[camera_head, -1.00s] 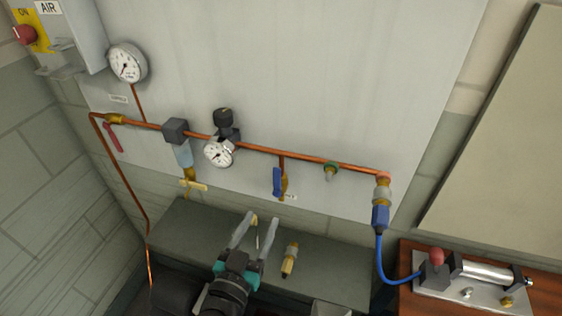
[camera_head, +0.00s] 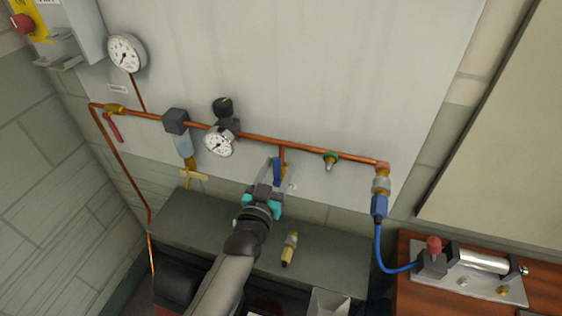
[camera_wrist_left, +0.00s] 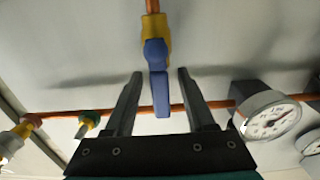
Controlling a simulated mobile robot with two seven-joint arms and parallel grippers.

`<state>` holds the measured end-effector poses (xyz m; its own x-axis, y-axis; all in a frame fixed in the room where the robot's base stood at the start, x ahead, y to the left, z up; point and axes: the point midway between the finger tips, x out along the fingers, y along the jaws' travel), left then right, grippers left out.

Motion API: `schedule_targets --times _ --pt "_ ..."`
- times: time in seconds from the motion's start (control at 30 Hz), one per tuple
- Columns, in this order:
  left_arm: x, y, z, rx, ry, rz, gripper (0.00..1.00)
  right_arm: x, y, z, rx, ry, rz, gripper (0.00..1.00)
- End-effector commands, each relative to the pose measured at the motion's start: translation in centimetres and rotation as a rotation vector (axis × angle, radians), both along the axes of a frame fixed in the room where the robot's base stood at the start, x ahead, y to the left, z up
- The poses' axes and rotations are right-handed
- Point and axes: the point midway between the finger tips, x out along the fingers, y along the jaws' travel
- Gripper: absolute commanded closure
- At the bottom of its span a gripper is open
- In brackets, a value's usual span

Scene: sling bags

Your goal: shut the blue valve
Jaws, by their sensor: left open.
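The blue valve has a blue lever handle on a brass body, on a short branch below the copper pipe. In the head view its blue handle (camera_head: 278,172) hangs downward, partly hidden by my left gripper (camera_head: 273,168). In the left wrist view the blue handle (camera_wrist_left: 159,78) lies between the two fingers of my left gripper (camera_wrist_left: 158,80), with a visible gap on both sides. The left gripper is open and holds nothing. The brass body (camera_wrist_left: 155,35) shows beyond the handle. My right gripper is not in view.
The copper pipe (camera_head: 255,140) runs along the wall panel, with a regulator gauge (camera_head: 219,144) left of the valve and a green fitting (camera_head: 330,160) right of it. A red lever (camera_head: 113,127) is farther left.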

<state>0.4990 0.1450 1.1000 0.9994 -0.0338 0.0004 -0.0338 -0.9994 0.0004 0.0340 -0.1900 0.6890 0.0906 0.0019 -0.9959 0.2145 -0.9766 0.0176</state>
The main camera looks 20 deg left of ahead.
Motion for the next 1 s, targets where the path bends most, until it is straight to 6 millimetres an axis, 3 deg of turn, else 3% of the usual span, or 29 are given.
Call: schedule_targets --times 0.2,0.6,1.0 --pt "2.0 -0.1 0.0 0.0 0.0 0.0 0.45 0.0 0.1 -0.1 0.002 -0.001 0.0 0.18" --pt "2.5 -0.1 0.0 0.0 0.001 0.0 0.45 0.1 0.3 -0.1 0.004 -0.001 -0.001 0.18" --pt "2.5 -0.1 0.0 0.0 0.0 0.0 0.89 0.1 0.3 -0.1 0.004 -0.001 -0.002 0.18"
